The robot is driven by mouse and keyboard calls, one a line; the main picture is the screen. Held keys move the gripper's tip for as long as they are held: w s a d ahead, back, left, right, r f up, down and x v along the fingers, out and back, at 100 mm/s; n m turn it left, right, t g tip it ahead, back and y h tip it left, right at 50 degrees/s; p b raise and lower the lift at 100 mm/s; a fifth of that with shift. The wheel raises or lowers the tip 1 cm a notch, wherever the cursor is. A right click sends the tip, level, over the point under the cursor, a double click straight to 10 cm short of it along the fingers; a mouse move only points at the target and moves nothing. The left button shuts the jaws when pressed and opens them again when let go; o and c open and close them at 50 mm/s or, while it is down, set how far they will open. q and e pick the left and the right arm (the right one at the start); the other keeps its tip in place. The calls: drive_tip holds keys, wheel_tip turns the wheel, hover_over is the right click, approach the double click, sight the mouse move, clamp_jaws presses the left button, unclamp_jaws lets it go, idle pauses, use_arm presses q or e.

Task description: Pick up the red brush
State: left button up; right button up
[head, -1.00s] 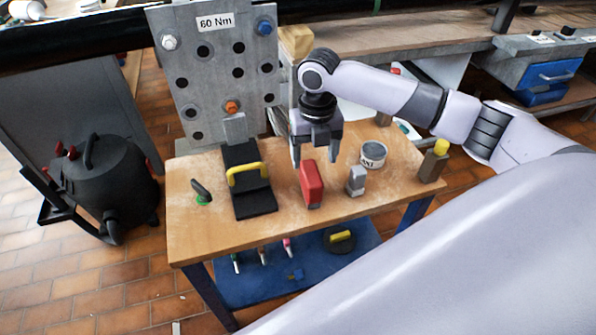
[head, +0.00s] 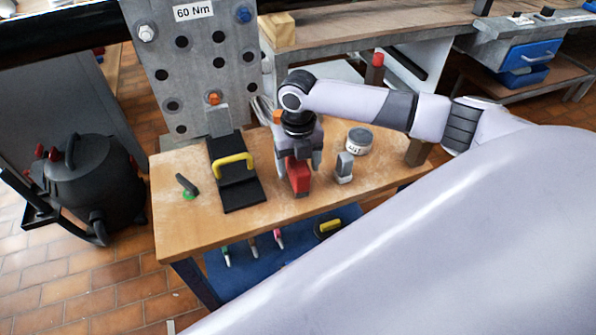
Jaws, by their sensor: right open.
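The red brush (head: 299,180) stands on the wooden workbench top (head: 230,217), near its middle. My right gripper (head: 298,172) points down over it, with one finger on each side of the brush's upper part. The jaws are open, and I cannot tell whether either finger touches the brush. The gripper hides the brush's top and back. My left gripper is not in view.
A grey object (head: 344,168) stands close to the right of the brush, with a round tin (head: 359,141) behind it. A black holder with a yellow handle (head: 234,162) is on the left. The steel flange plate (head: 200,60) rises behind the bench.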

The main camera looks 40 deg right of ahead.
drive_tip(key=shift+f+p, duration=0.25)
drive_tip(key=shift+p, duration=0.1)
idle(0.4)
drive_tip(key=c, duration=1.1)
drive_tip(key=shift+c, duration=0.2)
drive_tip(key=shift+r+b, duration=0.15)
drive_tip(key=shift+b, duration=0.3)
wheel_tip(320, 180, up, 20)
drive_tip(key=p, duration=0.2)
drive_tip(key=shift+r+p, duration=0.15)
drive_tip(key=shift+p, duration=0.2)
